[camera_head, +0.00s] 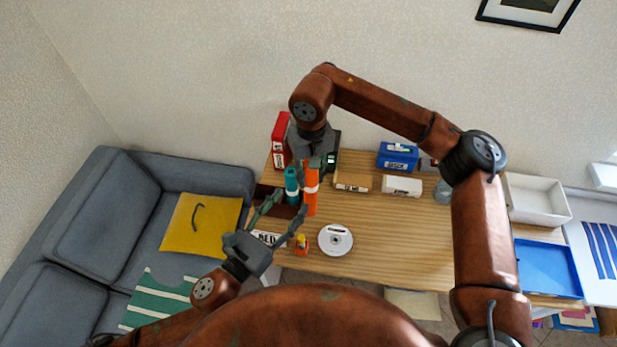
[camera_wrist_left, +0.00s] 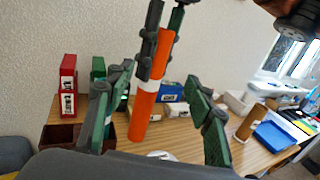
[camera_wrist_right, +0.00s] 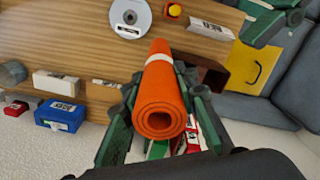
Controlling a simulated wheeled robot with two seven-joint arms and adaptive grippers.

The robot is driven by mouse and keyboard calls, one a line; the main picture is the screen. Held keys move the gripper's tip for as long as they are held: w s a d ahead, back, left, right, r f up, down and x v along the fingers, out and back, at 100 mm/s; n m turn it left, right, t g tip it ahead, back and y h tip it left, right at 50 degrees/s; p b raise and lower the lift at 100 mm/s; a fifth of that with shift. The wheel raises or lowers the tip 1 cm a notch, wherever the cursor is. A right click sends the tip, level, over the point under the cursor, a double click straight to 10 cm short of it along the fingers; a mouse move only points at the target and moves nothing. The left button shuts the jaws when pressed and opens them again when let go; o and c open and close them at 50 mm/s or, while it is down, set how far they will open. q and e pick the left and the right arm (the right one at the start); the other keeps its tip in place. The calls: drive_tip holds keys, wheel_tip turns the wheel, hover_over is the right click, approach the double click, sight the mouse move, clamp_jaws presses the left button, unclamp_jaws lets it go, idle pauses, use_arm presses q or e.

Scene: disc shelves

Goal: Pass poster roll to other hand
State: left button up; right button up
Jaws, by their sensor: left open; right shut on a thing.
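The orange poster roll (camera_head: 311,190) has a white band and hangs upright above the table. My right gripper (camera_head: 318,165) is shut on its upper part, and the roll's open end faces the camera in the right wrist view (camera_wrist_right: 160,110). My left gripper (camera_head: 281,212) is open and empty, to the left and front of the roll. In the left wrist view the roll (camera_wrist_left: 148,105) shows between and beyond the open fingers, seemingly apart from them.
A teal roll (camera_head: 291,184) stands at the brown box (camera_wrist_right: 208,72). A red binder (camera_head: 280,135), a blue box (camera_head: 397,156), small cartons, a white disc (camera_head: 335,240) and a small red-and-yellow item (camera_head: 301,244) are on the table (camera_head: 400,235). The table's right middle is clear.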

drive_tip(key=shift+m, duration=0.6)
use_arm(q)
drive_tip(key=s+d+r+m+g+h, duration=0.1)
drive_tip(key=d+r+m+g+h, duration=0.1)
drive_tip(key=r+g+h, duration=0.3)
drive_tip(key=s+d+r+m+g+h, duration=0.1)
drive_tip(key=d+r+h, duration=0.25)
drive_tip(key=r, duration=0.35)
drive_tip(key=m+g+y, duration=0.2)
drive_tip(key=y, duration=0.5)
approach(310, 173)
drive_tip(key=a+f, duration=0.1)
drive_tip(key=f, duration=0.1)
drive_tip(key=w, duration=0.1)
drive_tip(key=shift+y, duration=0.25)
drive_tip(key=x, duration=1.1)
drive_tip(key=shift+w+d, duration=0.2)
drive_tip(key=shift+d, duration=0.1)
drive_tip(key=shift+c, duration=0.5)
